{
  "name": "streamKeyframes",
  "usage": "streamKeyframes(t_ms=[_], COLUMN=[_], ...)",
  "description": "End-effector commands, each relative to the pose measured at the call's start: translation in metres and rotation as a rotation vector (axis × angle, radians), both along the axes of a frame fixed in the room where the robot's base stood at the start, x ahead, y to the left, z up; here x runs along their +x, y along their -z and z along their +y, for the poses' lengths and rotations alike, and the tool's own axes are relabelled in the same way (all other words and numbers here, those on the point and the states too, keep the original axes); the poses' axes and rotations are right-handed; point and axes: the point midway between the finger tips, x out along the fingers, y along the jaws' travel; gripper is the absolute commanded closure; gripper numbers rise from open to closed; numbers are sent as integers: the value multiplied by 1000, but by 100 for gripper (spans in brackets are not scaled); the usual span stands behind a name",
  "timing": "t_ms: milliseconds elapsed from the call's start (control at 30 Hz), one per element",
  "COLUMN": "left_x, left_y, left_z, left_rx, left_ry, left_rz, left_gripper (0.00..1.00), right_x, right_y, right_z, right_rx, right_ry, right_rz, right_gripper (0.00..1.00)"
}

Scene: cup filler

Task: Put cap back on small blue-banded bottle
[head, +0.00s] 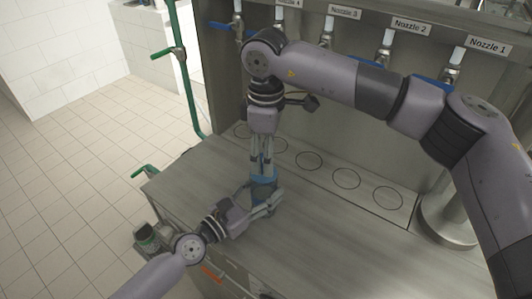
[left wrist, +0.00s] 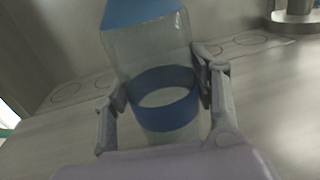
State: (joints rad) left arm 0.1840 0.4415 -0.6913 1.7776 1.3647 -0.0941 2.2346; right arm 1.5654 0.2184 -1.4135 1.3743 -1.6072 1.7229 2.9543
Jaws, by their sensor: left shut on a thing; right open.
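The small bottle (head: 263,186) stands over the grey counter, with blue showing at its top in the head view. In the left wrist view the clear bottle (left wrist: 150,52) has a blue band (left wrist: 166,97) and a blue upper part (left wrist: 142,12), cut off by the picture edge. My left gripper (head: 262,203) is shut around the bottle, with a finger on each side. My right gripper (head: 262,165) points down just above the bottle's top, open. Its fingers partly hide the top. I cannot make out a separate cap, nor whether the bottle touches the counter.
The counter (head: 330,220) is clear to the right of the bottle. Several marked circles (head: 309,160) lie along its back, under labelled nozzles (head: 385,50). A green pipe (head: 183,75) rises at the left. A small dark green container (head: 147,237) sits beyond the counter's left edge.

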Motion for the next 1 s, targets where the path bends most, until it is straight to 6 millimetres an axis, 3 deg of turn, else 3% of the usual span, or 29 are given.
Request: streamKeyframes(t_ms=[300,667,833,1000], left_x=[0,0,0,0], left_y=[1,1,1,1], left_z=[0,0,0,0], left_rx=[0,0,0,0], left_ry=[1,1,1,1], left_rz=[1,1,1,1], left_gripper=[100,100,100,100], right_x=[0,0,0,0], right_y=[-39,-41,-42,-45], right_z=[0,0,1,1], right_rx=[1,0,0,0], right_ry=[-1,-12,-148,-447], right_rz=[-1,0,0,-1], right_gripper=[47,48,48,48])
